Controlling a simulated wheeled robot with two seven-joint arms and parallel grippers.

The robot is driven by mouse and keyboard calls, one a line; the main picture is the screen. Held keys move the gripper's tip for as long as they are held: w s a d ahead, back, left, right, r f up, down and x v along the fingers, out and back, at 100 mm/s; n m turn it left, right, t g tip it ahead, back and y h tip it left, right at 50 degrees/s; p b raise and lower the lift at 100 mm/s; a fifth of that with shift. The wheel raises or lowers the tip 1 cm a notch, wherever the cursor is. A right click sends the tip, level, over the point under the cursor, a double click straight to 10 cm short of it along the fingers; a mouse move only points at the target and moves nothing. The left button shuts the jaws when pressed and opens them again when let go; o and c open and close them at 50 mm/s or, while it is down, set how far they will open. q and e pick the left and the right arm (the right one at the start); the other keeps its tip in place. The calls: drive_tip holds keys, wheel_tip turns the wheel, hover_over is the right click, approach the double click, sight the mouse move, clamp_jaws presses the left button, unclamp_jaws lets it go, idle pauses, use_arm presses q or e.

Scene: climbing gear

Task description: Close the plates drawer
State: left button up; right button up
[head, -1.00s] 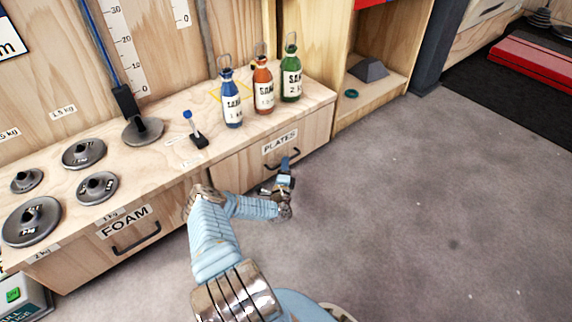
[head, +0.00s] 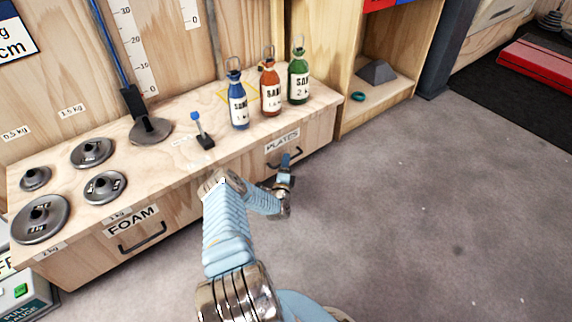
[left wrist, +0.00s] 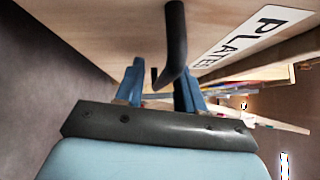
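The plates drawer (head: 312,135) is at the right end of the wooden bench, with a white PLATES label and a dark bar handle. In the head view its front looks close to the bench front; I cannot tell whether a small gap is left. My left gripper (head: 285,172) is low in front of this drawer, at its handle. In the left wrist view the dark handle (left wrist: 176,45) comes down between the two blue fingers of my left gripper (left wrist: 158,88), which stand apart. The PLATES label (left wrist: 240,38) shows beside it. My right gripper is not in view.
The foam drawer (head: 100,250) is to the left. On the bench top (head: 75,220) stand several grey weights, a small blue-topped stand (head: 203,132) and blue, orange and green sand bottles (head: 269,90). The floor (head: 430,210) to the right is clear.

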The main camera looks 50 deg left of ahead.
use_arm(q)
drive_tip(key=shift+d, duration=0.1)
drive_tip(key=p+v, duration=0.3)
drive_tip(key=v, duration=1)
drive_tip(key=shift+s+d+f, duration=0.15)
drive_tip(key=shift+s+d, duration=0.1)
drive_tip(key=shift+s, duration=0.05)
